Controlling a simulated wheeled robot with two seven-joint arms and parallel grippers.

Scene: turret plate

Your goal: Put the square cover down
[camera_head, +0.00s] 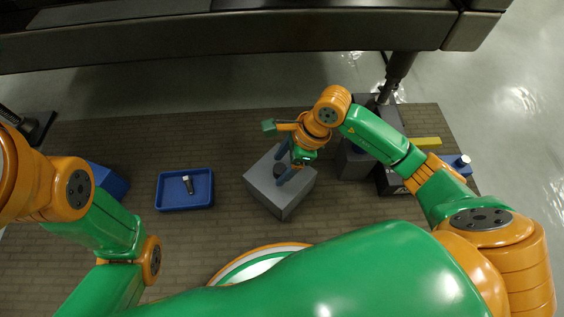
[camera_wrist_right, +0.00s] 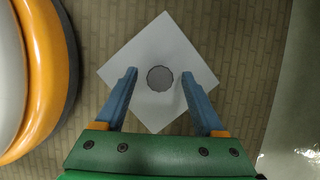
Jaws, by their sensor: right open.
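A grey square block-like piece (camera_head: 262,185), its flat top taken as the square cover, stands on the brown tiled surface near the middle. In the right wrist view the square top (camera_wrist_right: 150,38) shows as a pale square turned on its corner. A dark round spot (camera_wrist_right: 160,78) is at its centre; I cannot tell whether it is a knob or a hole. My right gripper (camera_head: 283,166) is open over the square, with its blue fingers on either side of the round spot and apart from it. My left gripper is out of view; only its arm shows.
A blue tray (camera_head: 185,205) with a small dark and silver part (camera_head: 188,184) is to the left. A blue box (camera_head: 108,181) is farther left. Grey and dark boxes (camera_head: 354,163) and a yellow bar (camera_head: 427,141) stand to the right. Bare surface lies between tray and square.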

